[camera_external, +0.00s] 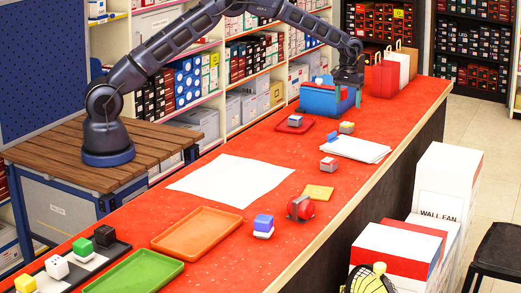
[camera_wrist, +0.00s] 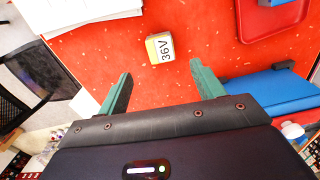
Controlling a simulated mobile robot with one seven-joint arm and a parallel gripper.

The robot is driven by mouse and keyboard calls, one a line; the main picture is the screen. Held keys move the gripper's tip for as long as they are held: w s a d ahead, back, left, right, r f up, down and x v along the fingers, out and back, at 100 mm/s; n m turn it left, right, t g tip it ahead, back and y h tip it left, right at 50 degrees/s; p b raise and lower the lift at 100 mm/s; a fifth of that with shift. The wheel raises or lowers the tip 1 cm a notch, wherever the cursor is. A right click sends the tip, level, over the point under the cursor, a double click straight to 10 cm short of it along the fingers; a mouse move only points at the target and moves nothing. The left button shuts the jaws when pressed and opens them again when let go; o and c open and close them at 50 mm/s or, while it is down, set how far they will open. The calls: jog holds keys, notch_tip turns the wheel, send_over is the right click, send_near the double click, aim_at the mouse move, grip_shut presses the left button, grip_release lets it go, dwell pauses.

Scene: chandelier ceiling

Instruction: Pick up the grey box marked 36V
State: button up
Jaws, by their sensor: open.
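The small box marked 36V (camera_wrist: 160,47) stands on the red counter, with a pale grey face, dark lettering and a yellowish part. In the external view it is the small grey and yellow box (camera_external: 346,127) between the blue bin and the white papers. My gripper (camera_wrist: 161,73) has its two green fingers spread wide, with nothing between them. In the wrist view the box lies beyond the fingertips, roughly centred between them. In the external view my gripper (camera_external: 347,96) is above the counter beside the blue bin, apart from the box.
The blue bin (camera_external: 318,101) stands close to my gripper and shows at right in the wrist view (camera_wrist: 265,92). White papers (camera_external: 362,150) lie in front of the 36V box. Paper bags (camera_external: 384,78) stand behind.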

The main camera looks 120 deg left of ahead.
aim_at(347, 124)
notch_tip(347, 124, down, 10)
jog(key=shift+f, duration=0.15)
jog(key=c, duration=1.1)
